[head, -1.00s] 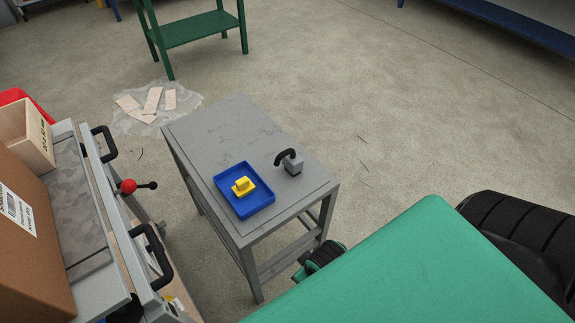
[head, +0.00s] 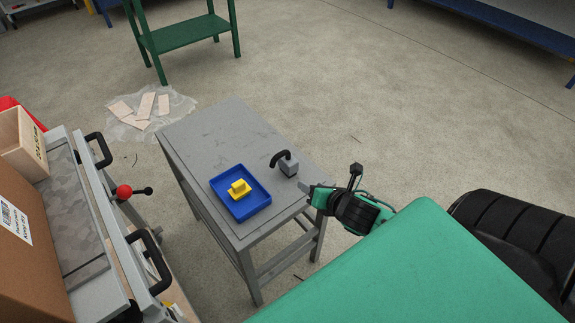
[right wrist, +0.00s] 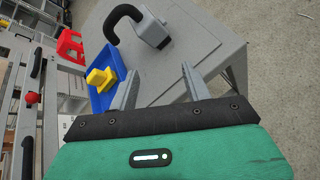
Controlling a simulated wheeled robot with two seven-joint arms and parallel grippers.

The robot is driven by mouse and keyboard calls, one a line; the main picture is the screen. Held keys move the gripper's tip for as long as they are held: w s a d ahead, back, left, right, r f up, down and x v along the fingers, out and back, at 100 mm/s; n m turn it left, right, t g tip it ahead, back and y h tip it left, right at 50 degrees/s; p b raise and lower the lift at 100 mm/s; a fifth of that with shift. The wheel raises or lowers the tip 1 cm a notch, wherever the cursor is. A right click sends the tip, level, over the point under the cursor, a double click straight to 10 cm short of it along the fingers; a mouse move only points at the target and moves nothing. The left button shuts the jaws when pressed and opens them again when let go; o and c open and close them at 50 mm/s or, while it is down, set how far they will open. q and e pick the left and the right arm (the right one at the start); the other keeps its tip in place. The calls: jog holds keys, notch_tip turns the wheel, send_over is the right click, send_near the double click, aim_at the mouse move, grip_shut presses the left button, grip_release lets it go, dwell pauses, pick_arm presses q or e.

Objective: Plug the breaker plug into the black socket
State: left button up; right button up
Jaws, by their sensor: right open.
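A grey block (head: 288,169) with a black curved handle or cable stands on the grey table (head: 215,125), right of a blue tray (head: 262,204). A yellow plug-like piece (head: 239,189) sits in the tray. I cannot tell for sure which of these is the breaker plug, and I see no clear black socket. My right gripper (head: 309,193) is at the table's right edge, close to the grey block and apart from it. In the right wrist view its two fingers (right wrist: 160,82) are spread and empty, with the grey block (right wrist: 153,32) beyond them. My left gripper is out of view.
A bench with black handles, a red-knobbed lever (head: 124,191) and a cardboard box (head: 25,245) stands at the left. A green table (head: 188,34) and wood pieces on plastic sheeting (head: 145,105) lie beyond. The floor to the right is open.

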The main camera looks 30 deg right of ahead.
aim_at(293, 162)
jog(key=w+n, duration=0.2)
jog(key=w, duration=0.1)
jog(key=w+d+n+t+y, duration=0.1)
jog(key=w+n, duration=0.1)
jog(key=w, duration=0.2)
jog(key=w+f+n, duration=0.1)
jog(key=w+n, duration=0.2)
jog(key=shift+w+d+t, duration=0.15)
jog(key=shift+d+t, duration=0.15)
jog(key=shift+w, duration=0.3)
jog(key=shift+w+a+f, duration=0.1)
jog(key=shift+w, duration=0.15)
jog(key=x, duration=0.4)
jog(key=shift+w+a, duration=0.1)
jog(key=shift+a, duration=0.1)
jog(key=shift+w, duration=0.3)
jog(key=c, duration=1)
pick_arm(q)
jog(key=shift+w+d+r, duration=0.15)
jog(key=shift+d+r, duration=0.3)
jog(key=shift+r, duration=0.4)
pick_arm(e)
jog(key=shift+o, duration=0.3)
